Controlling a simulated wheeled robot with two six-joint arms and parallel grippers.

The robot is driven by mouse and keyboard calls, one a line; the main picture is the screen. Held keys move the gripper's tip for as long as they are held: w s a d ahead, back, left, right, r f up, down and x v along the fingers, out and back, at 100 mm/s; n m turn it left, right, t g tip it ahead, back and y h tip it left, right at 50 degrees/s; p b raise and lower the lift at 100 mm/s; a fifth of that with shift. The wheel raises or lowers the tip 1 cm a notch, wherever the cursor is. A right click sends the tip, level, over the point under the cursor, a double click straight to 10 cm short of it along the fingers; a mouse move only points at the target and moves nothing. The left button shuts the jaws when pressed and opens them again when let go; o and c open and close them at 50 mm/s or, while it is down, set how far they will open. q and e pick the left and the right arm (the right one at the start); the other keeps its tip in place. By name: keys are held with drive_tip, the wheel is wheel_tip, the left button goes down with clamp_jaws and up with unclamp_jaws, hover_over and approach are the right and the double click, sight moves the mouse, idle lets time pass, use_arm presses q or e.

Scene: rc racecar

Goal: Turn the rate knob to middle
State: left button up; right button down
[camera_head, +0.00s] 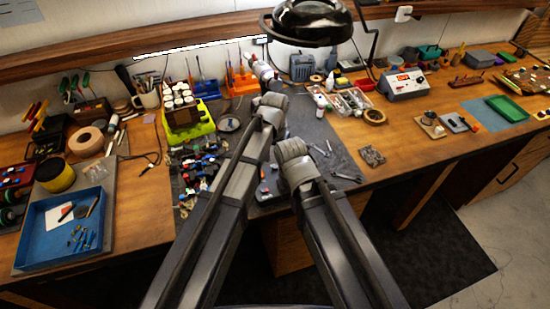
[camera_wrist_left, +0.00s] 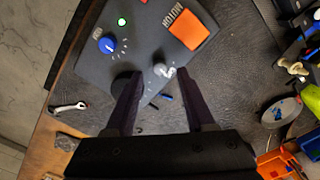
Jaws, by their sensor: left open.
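In the left wrist view a dark grey control box (camera_wrist_left: 140,20) carries a blue knob (camera_wrist_left: 107,44), a grey knob (camera_wrist_left: 163,70), a lit green lamp (camera_wrist_left: 121,21) and an orange switch (camera_wrist_left: 188,30). The small labels are too blurred to tell which knob is the rate knob. My left gripper (camera_wrist_left: 158,75) is open, its two fingers apart on either side of the grey knob; whether either finger touches it I cannot tell. In the head view my arms hide the left fingertips and most of the box's surroundings. The right gripper's fingers do not show.
A blue tray (camera_head: 62,245) with small parts stands at the left. A green-based rack (camera_head: 190,118) stands left of my arms. In the wrist view a wrench (camera_wrist_left: 70,107) lies near the box.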

sight(275, 166)
use_arm(q)
wheel_tip(275, 166, up, 5)
drive_tip(key=p, duration=0.4)
